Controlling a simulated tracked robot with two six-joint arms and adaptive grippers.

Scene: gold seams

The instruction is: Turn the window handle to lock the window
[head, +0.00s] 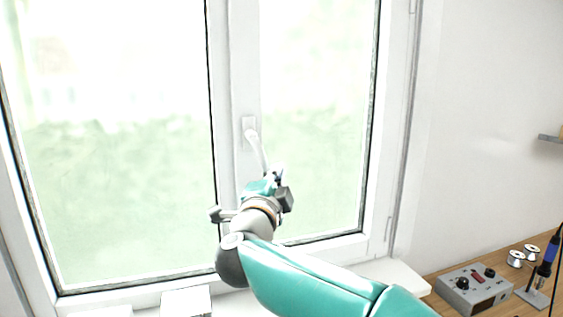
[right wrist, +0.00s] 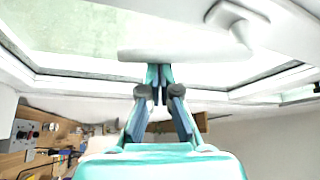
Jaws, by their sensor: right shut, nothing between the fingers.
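The white window handle (head: 256,150) sits on the middle frame of the closed-looking window. Its lever points down and tilts a little to the right in the head view. In the right wrist view the handle (right wrist: 185,54) lies across the top, its base at the upper right. My right gripper (head: 276,178) is at the lever's lower end. In the right wrist view the right gripper (right wrist: 159,78) is shut with nothing between its fingers. Its tips are right at the lever's edge; I cannot tell whether they touch. My left gripper is not in view.
A white window sill (head: 400,275) runs below the window, with a white block (head: 186,301) at its front. At the lower right a wooden bench (head: 440,277) holds a grey control box (head: 472,290), a soldering-iron stand (head: 535,296) and spools (head: 531,250).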

